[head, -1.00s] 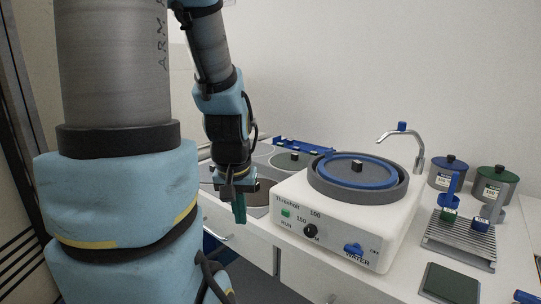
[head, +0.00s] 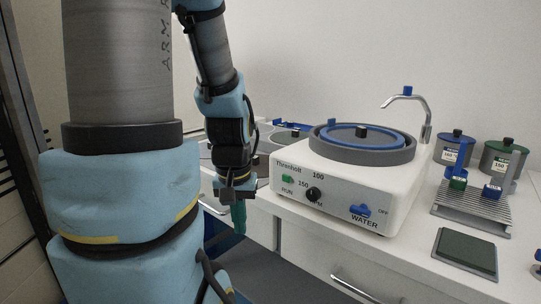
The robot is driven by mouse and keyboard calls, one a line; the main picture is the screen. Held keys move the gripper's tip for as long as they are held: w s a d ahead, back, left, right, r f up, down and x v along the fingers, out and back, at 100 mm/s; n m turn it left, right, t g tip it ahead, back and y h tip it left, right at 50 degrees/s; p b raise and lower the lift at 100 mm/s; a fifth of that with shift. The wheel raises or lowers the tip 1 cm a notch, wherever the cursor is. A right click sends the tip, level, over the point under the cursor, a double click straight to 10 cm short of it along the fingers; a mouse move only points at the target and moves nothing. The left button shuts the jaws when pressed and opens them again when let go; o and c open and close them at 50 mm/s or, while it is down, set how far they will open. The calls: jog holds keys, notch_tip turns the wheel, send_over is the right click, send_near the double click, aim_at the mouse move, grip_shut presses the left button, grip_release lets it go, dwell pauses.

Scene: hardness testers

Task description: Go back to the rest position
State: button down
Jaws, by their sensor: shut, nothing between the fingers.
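My gripper (head: 239,216) hangs at the end of my arm, fingers pointing down, left of the white polishing machine (head: 335,183) and in front of the bench edge. Its green fingers are together with nothing between them. The gripper is apart from the machine. The machine carries a grey bowl with a blue ring (head: 357,137) on top. Its front has a green switch, a black knob (head: 313,194) and a blue water lever (head: 361,210).
A curved tap (head: 411,97) stands behind the machine. Two lidded pots, blue (head: 456,146) and green (head: 503,157), stand at the right. A ribbed rack (head: 470,208) and a dark green pad (head: 466,249) lie in front of them. Drawers are below the bench.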

notch_tip(320, 180, up, 15)
jog(key=p, duration=1.3)
jog(key=shift+f+p, duration=0.2)
jog(key=shift+p, duration=0.1)
